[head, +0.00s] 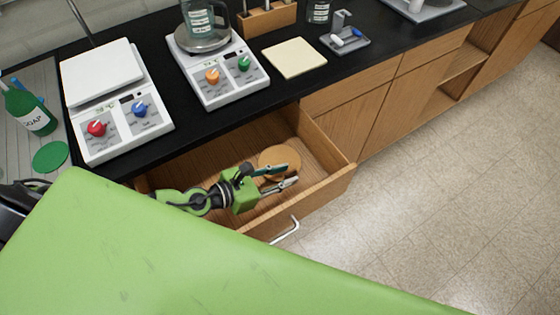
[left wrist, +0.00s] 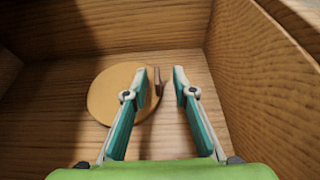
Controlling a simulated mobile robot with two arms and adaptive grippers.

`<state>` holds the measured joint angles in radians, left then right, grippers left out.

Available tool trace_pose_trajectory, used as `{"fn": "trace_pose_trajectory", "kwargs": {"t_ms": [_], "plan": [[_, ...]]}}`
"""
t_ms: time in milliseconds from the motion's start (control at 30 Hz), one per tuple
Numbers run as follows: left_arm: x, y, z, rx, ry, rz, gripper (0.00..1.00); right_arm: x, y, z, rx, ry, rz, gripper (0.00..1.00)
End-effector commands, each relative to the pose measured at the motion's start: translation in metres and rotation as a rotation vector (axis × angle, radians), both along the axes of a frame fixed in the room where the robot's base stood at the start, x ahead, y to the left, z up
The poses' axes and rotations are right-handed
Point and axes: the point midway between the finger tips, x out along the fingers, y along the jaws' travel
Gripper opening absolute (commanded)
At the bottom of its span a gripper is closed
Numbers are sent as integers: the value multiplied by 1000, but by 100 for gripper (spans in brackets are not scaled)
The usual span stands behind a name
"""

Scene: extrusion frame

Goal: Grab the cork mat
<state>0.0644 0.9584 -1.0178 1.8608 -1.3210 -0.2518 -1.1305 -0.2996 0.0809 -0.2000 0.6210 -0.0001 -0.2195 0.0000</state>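The cork mat (head: 278,155) is a round, flat tan disc lying in the open wooden drawer (head: 330,192). In the left wrist view the cork mat (left wrist: 103,97) lies on the drawer floor, left of centre. My left gripper (head: 297,174) is inside the drawer, over the near side of the mat. In the left wrist view the left gripper (left wrist: 164,74) has its two fingers apart with nothing held between them. Its left finger overlaps the mat's right part and hides some of it. I cannot tell the fingers' height above the mat. My right gripper is not in view.
The drawer's wooden walls (left wrist: 262,70) stand close around the gripper. A black counter (head: 310,85) above carries two hotplates, a cream pad (head: 294,58) and a grey tray (head: 345,40). A green bottle (head: 28,110) stands at left. The tiled floor (head: 440,200) at right is clear.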

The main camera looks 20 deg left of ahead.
Motion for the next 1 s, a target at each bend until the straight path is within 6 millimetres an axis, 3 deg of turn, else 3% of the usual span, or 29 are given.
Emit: {"fn": "trace_pose_trajectory", "kwargs": {"t_ms": [200,533,567,633,667,1000], "plan": [[27,-15,-10,-2,-3,1,25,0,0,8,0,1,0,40],[33,-20,-16,0,0,0,25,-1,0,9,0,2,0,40],[33,-20,-16,0,0,0,22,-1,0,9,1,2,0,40],[33,-20,-15,0,0,0,4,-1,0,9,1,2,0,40],[33,-20,-15,0,0,0,0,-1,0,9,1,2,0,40],[33,-19,-15,0,0,0,0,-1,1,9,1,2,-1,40]]}}
